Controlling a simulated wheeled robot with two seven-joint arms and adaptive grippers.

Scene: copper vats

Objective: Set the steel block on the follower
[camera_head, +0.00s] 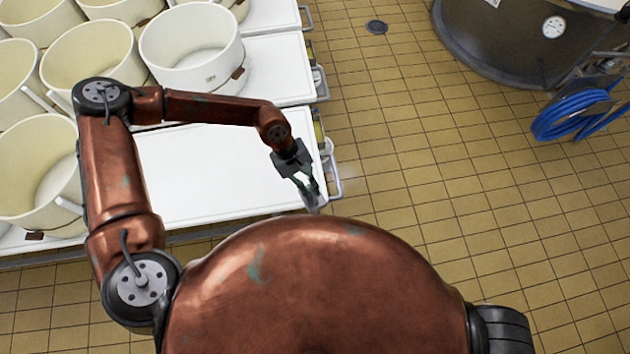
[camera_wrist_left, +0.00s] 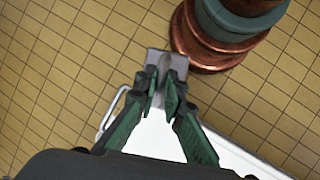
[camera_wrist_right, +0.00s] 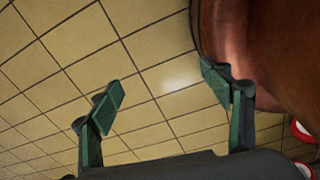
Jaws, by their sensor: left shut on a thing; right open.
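My left gripper (camera_head: 308,186) is shut on a grey steel block (camera_head: 314,205), just off the right front corner of the white table (camera_head: 215,165). In the left wrist view, the block (camera_wrist_left: 172,62) sits between the fingertips (camera_wrist_left: 163,88), with tiled floor behind it. My right gripper (camera_wrist_right: 163,88) is open and empty in the right wrist view, over tiled floor. It is not visible in the head view. I cannot make out a follower in any view; the white tubs that show inside look empty, and some are partly cut off.
Several white round tubs (camera_head: 192,48) stand on the white tables at the left. A metal rail (camera_head: 335,180) sticks out from the table's right end. A large vat (camera_head: 500,45) and a blue hose (camera_head: 572,115) are at the upper right.

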